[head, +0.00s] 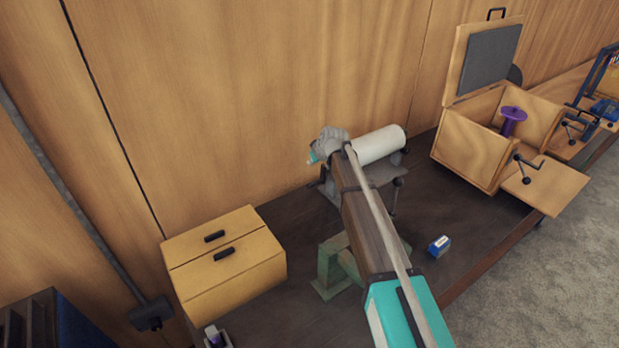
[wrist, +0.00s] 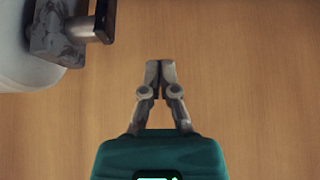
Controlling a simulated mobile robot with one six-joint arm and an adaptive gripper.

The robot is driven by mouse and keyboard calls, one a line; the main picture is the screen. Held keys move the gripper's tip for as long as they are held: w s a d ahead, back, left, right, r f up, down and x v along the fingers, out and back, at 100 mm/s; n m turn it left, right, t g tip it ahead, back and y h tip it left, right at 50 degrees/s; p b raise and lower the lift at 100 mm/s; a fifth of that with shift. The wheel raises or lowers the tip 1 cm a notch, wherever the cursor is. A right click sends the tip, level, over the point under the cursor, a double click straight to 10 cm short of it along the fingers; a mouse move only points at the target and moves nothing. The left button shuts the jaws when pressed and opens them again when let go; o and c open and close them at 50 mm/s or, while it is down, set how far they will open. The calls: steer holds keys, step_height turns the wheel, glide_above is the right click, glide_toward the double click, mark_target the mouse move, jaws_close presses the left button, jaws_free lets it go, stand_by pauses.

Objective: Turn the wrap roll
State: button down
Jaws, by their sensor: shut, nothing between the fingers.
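The wrap roll, a white cylinder (head: 379,145), lies level on a grey stand (head: 379,173) near the back wall in the head view. My arm crosses in front of the stand and hides its left part. In the wrist view a white rounded part, which looks like the roll (wrist: 28,58), shows at the upper left with a grey bracket (wrist: 56,28) and a short metal shaft at its end. My gripper (wrist: 160,66) is shut and empty, apart from the roll and to its right in that view. Its fingertips are hidden in the head view.
A wooden drawer box (head: 226,263) stands at the left. A green block-like stand (head: 338,265) is partly behind my arm. A small blue box (head: 439,246) lies right of my arm. An open wooden box (head: 470,146) holds a purple spool (head: 512,119). Bare tabletop lies between.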

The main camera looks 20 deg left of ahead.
mark_target(311, 183)
steer(key=b+x, duration=0.9)
steer(key=x, duration=0.2)
steer(key=s+d, duration=0.1)
steer(key=d, duration=0.1)
steer(key=s+d, duration=0.1)
steer(key=shift+s+d+f, duration=0.2)
steer(key=shift+s+d, duration=0.05)
steer(key=shift+d, duration=0.15)
stand_by(0.4)
steer(key=shift+s+d+f+b, duration=0.15)
steer(key=shift+s+d+b, duration=0.15)
steer(key=shift+s+d, duration=0.2)
steer(key=shift+w, duration=0.15)
